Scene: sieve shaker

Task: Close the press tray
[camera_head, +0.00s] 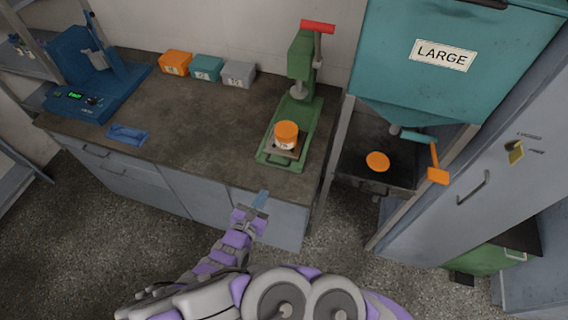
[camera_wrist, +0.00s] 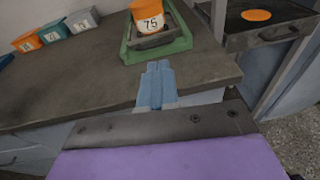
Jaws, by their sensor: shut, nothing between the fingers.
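The green press (camera_head: 303,65) with a red handle stands at the right end of the counter. Its tray (camera_head: 281,150) is pulled out toward the counter's front edge and carries an orange container marked 75 (camera_head: 286,135). In the wrist view, the tray's dark handle (camera_wrist: 152,41) shows below the orange container (camera_wrist: 152,17), inside the green base frame (camera_wrist: 181,45). My gripper (camera_head: 262,196) is shut and empty, just in front of the counter edge, apart from the tray. Its blue fingers (camera_wrist: 156,72) lie together, pointing toward the press.
Orange, teal and grey bins (camera_head: 207,68) line the back of the counter. A blue device (camera_head: 85,85) and a blue cloth-like item (camera_head: 128,134) are at left. A teal LARGE hopper (camera_head: 450,90) stands right, above a dark bin with an orange disc (camera_head: 378,161). The counter's middle is clear.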

